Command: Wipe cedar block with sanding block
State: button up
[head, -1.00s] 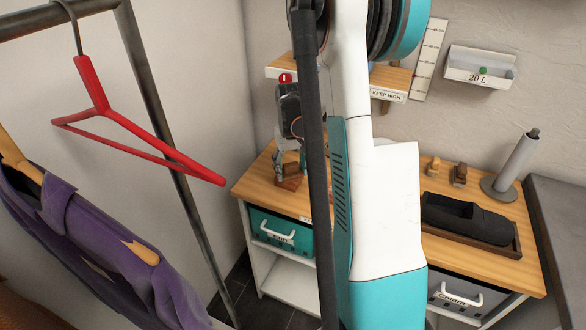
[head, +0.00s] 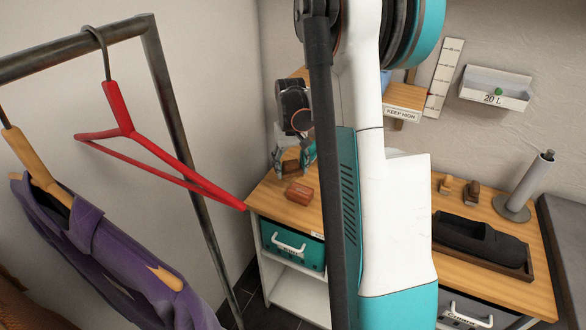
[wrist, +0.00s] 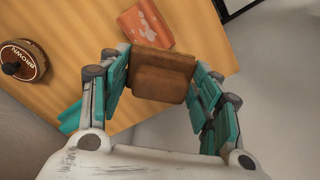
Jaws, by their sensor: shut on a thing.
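My gripper (wrist: 160,92) is shut on a brown block, the sanding block (wrist: 162,76), which sits between the teal fingers in the wrist view. The reddish cedar block (wrist: 145,24) lies on the wooden top just beyond it, with pale smudges on its upper face. In the head view the cedar block (head: 299,193) lies near the left front edge of the worktop. My gripper (head: 293,162) is above and behind it there, and the two blocks look apart. The held block is mostly hidden by the fingers in the head view.
A dark shoe in a tray (head: 482,247), two small brushes (head: 459,189) and a grey post (head: 530,187) stand right. A wall shelf (head: 404,100) hangs behind. A clothes rack (head: 185,150) stands left.

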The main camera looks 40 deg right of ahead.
jog(key=shift+r+p, duration=0.7)
jog(key=shift+r, duration=0.7)
